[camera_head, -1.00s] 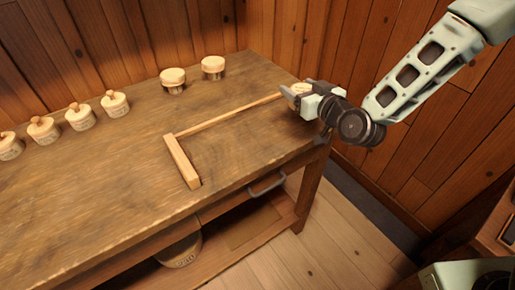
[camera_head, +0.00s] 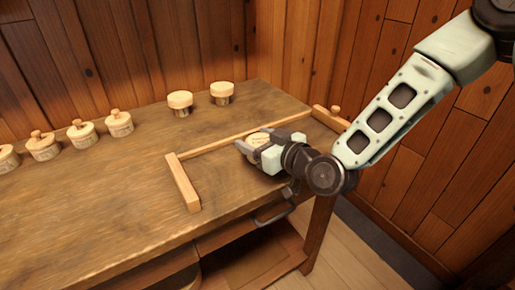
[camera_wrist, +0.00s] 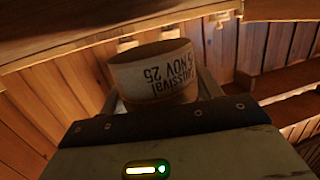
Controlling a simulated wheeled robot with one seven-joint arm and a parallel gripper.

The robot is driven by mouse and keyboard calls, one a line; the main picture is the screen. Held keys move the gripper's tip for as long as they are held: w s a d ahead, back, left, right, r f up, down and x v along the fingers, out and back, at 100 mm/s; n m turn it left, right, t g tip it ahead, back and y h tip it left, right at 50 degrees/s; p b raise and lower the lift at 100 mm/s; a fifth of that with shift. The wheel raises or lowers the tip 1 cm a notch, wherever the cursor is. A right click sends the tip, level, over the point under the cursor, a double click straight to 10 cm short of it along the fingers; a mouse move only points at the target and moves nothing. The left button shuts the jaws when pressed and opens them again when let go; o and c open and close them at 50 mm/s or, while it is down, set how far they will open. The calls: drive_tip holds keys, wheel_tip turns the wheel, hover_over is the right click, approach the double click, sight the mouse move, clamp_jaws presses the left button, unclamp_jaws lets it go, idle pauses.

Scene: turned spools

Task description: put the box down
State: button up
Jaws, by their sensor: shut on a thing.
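My gripper (camera_head: 256,148) is shut on a small round wooden box (camera_head: 259,139), over the right part of the workbench. In the wrist view the box (camera_wrist: 150,78) sits between my two fingers. Its pale side carries dark printed lettering, upside down in that view, with "NOV 25" readable. In the head view the fingers hide much of its side. The box shows inside the area bounded by a three-sided wooden frame (camera_head: 182,182) on the workbench (camera_head: 120,200). I cannot tell whether its underside touches the top.
Several knobbed lidded boxes (camera_head: 83,132) stand in a row at the left. Two boxes with plain flat lids (camera_head: 180,103) stand at the back, near the plank wall (camera_head: 205,45). A loose-looking knob (camera_head: 335,110) shows by the frame's right end. The bench middle is clear.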

drive_tip(key=shift+f, duration=1.25)
drive_tip(key=shift+f, duration=0.2)
drive_tip(key=o, duration=1)
drive_tip(key=shift+r, duration=0.1)
drive_tip(key=shift+c, duration=0.2)
drive_tip(key=shift+r, duration=0.1)
drive_tip(key=shift+d+r, duration=0.1)
drive_tip(key=shift+d, duration=0.05)
drive_tip(key=v, duration=0.4)
drive_tip(key=p+v, duration=0.1)
drive_tip(key=v, duration=0.4)
drive_tip(key=shift+s+d+r, duration=0.1)
drive_tip(key=shift+s+r, duration=0.15)
drive_tip(key=shift+s+d+f+p, duration=0.15)
drive_tip(key=shift+s+d+p, duration=0.65)
drive_tip(key=shift+p, duration=1.65)
